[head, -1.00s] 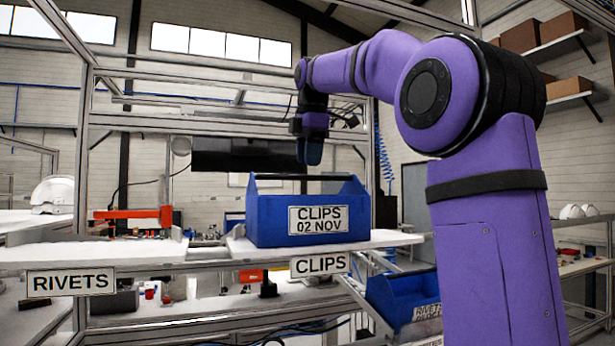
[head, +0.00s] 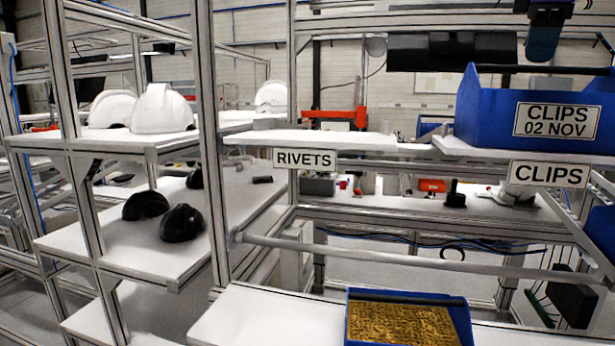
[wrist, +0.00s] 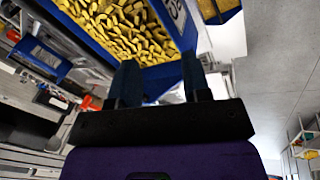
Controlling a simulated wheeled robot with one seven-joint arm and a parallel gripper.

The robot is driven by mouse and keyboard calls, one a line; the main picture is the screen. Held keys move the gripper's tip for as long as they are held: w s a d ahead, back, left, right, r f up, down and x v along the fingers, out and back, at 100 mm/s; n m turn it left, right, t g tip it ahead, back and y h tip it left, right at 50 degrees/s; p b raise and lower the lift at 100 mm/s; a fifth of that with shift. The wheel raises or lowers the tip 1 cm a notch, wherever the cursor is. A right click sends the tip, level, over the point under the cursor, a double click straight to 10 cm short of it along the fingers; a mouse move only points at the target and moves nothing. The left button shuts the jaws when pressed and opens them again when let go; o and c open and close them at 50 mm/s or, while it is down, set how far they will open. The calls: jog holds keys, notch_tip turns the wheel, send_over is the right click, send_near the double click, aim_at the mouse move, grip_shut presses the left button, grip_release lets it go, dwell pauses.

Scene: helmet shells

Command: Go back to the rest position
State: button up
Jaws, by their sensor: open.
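My gripper (head: 543,40) shows at the top right of the head view, above the blue tote labelled CLIPS 02 NOV (head: 530,118). In the wrist view my gripper (wrist: 160,78) has its two dark fingers apart with nothing between them. The tote (wrist: 160,72), full of yellow pieces, lies just beyond the fingertips there. In the head view the tote stands on the white shelf above the CLIPS sign (head: 549,174). The rest of my arm is out of the head view.
The white shelf with the RIVETS sign (head: 305,158) is bare. A blue bin of golden pieces (head: 405,322) stands low at the front. White helmet shells (head: 162,108) and black shells (head: 182,222) lie on the left rack. Metal frame posts (head: 206,150) stand between.

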jog(key=s+a+f+m, duration=0.2)
jog(key=s+f, duration=0.4)
jog(key=f, duration=0.3)
jog(key=s+a+f+m+t, duration=0.1)
jog(key=s+a+f+m, duration=0.1)
jog(key=s+f+m, duration=0.3)
jog(key=s+a+f+m+t+y, duration=0.1)
jog(key=s+a+f+m, duration=0.1)
jog(key=s+f, duration=0.6)
notch_tip(320, 180, down, 5)
jog(key=shift+s+a+f+m, duration=0.1)
jog(key=shift+s+a+m, duration=0.15)
jog(key=shift+m, duration=0.55)
